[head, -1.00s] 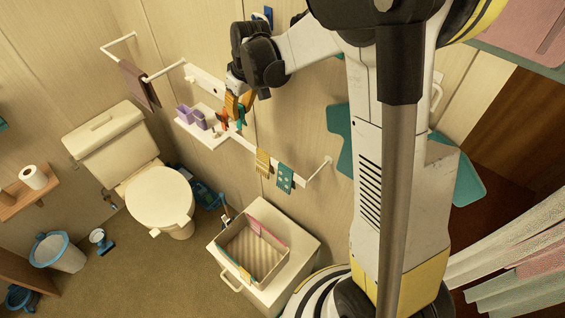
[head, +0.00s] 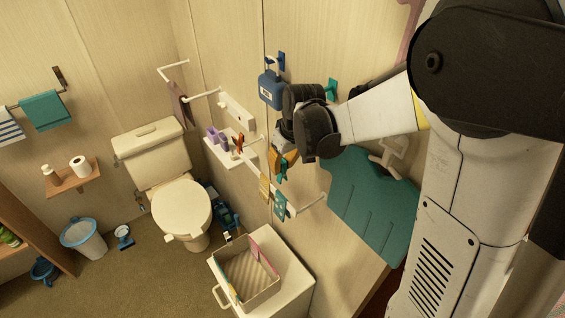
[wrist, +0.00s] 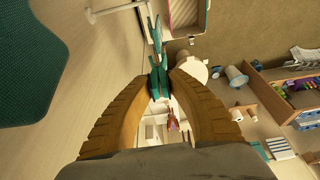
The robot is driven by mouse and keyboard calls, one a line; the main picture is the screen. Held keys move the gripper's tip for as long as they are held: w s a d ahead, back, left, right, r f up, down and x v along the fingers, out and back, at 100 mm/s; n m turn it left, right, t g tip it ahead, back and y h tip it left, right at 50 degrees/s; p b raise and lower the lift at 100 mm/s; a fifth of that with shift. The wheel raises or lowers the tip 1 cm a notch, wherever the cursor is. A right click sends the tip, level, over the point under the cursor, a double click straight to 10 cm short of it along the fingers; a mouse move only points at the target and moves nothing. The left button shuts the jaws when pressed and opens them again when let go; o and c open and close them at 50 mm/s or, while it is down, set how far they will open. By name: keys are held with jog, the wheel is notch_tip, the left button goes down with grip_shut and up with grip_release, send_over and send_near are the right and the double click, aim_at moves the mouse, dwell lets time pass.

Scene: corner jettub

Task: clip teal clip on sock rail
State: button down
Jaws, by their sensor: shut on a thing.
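The teal clip (head: 282,173) is held in my gripper (head: 285,158), which has orange-yellow fingers. In the wrist view the clip (wrist: 160,82) sits between the two fingertips (wrist: 160,88). The white sock rail (head: 309,204) runs along the wall below my gripper. A red-orange clip (head: 238,143) stands on the white shelf to the left.
The white shelf (head: 222,155) also holds purple cups (head: 217,136). A cabinet with an open box (head: 248,275) stands below the rail. A large teal mat (head: 371,205) hangs on the right.

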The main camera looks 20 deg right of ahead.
jog(key=shift+w, duration=0.15)
jog(key=shift+f, duration=0.1)
jog(key=shift+f+b, duration=3.55)
jog(key=shift+f, duration=0.3)
jog(key=c, duration=1.2)
grip_release()
jog(key=shift+c, duration=0.2)
